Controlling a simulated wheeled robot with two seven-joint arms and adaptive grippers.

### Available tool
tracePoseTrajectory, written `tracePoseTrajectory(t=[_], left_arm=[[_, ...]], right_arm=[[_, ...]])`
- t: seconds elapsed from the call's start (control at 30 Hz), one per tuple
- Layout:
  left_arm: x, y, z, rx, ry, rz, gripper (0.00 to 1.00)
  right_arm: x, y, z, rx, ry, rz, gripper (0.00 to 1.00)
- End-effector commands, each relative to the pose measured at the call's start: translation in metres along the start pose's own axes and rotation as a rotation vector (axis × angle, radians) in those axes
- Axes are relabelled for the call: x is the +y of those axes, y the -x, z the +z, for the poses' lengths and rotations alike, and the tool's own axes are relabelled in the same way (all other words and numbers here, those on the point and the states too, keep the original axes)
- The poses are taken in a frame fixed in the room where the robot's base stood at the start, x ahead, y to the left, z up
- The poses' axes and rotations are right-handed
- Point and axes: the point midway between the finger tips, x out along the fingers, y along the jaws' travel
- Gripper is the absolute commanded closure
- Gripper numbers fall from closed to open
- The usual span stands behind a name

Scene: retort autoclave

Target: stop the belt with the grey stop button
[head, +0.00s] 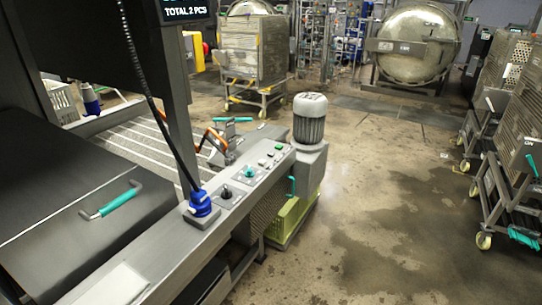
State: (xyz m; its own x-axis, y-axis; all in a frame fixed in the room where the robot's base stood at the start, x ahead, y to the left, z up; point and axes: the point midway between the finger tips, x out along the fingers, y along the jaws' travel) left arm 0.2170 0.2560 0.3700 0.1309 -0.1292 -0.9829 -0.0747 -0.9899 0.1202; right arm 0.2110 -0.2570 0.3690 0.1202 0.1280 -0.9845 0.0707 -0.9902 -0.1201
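A grey control panel (238,184) runs along the top of the machine's near side rail, in the middle of the view. It carries a black knob (225,192), a teal knob (250,172) and several small pale or dark buttons (264,162) toward its far end. The buttons are too small to tell surely which one is the grey stop button. The belt (145,142), with pale stripes, lies behind the panel to the left. I cannot tell whether it is running. Neither of my grippers is in view.
A blue plug-like fitting (200,204) with a black coiled cable stands at the panel's near end. A grey motor (310,118) rises beyond its far end. A yellow-green crate (290,218) sits below. Wheeled racks (508,140) stand right; the floor (375,215) between is clear.

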Motion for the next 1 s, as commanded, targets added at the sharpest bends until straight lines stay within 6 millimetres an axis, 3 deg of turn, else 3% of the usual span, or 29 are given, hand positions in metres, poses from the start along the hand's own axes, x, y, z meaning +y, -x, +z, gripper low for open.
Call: tracePoseTrajectory(t=[0.1,0.47,1.0], left_arm=[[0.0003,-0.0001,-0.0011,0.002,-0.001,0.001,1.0],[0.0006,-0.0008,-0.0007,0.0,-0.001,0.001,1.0],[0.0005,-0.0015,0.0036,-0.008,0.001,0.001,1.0]], right_arm=[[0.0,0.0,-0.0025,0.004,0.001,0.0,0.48],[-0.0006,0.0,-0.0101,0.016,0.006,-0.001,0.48],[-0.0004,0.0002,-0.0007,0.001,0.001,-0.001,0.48]])
